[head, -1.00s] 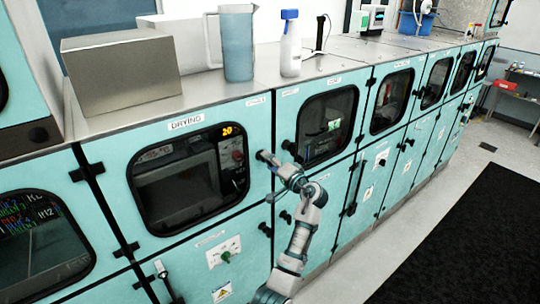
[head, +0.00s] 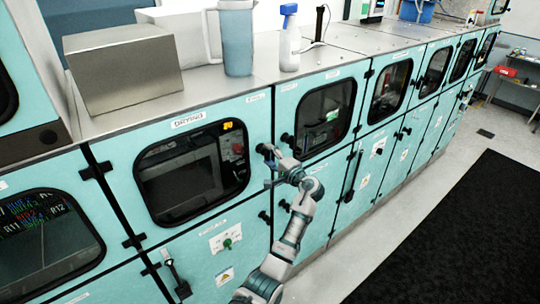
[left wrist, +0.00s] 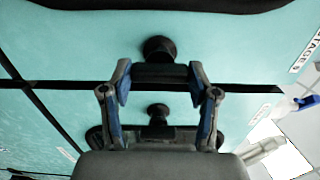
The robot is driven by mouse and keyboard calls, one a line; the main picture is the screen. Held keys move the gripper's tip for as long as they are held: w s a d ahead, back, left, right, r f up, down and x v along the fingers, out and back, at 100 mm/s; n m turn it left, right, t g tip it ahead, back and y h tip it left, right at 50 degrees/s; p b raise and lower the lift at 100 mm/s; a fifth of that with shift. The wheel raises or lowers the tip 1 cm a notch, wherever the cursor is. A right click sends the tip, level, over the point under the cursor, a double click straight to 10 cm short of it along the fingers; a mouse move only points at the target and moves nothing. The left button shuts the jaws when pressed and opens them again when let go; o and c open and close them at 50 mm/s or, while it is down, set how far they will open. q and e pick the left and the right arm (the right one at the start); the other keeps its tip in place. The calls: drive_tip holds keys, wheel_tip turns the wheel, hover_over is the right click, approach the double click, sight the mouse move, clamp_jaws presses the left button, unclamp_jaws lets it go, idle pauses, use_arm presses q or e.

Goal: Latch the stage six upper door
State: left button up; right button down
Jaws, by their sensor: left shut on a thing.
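The teal upper door (head: 256,118) with the DRYING label and a dark window carries a black knob (left wrist: 158,48) near its right edge. A STAGE label (left wrist: 305,52) beside it shows in the left wrist view, its digit hard to read. My left gripper (head: 268,153) is at that edge, its fingers (left wrist: 160,75) shut on the black latch handle between them, just below the knob in the wrist view. A second black knob (left wrist: 158,109) lies across the dark seam, on the neighbouring door. The door looks about flush. My right gripper is not in view.
More teal doors with windows (head: 325,115) run to the right, with black handles sticking out. A metal box (head: 122,67), a jug (head: 236,40) and a spray bottle (head: 289,40) stand on the counter. The floor and black mat (head: 450,240) are clear.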

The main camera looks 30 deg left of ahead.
use_arm(q)
drive_tip(key=shift+f, duration=0.25)
drive_tip(key=o, duration=0.9)
drive_tip(key=shift+c, duration=0.2)
drive_tip(key=o, duration=0.3)
drive_tip(key=shift+w, duration=0.25)
drive_tip(key=shift+d+r, duration=0.1)
drive_tip(key=v, duration=1.2)
drive_tip(key=shift+f, duration=0.3)
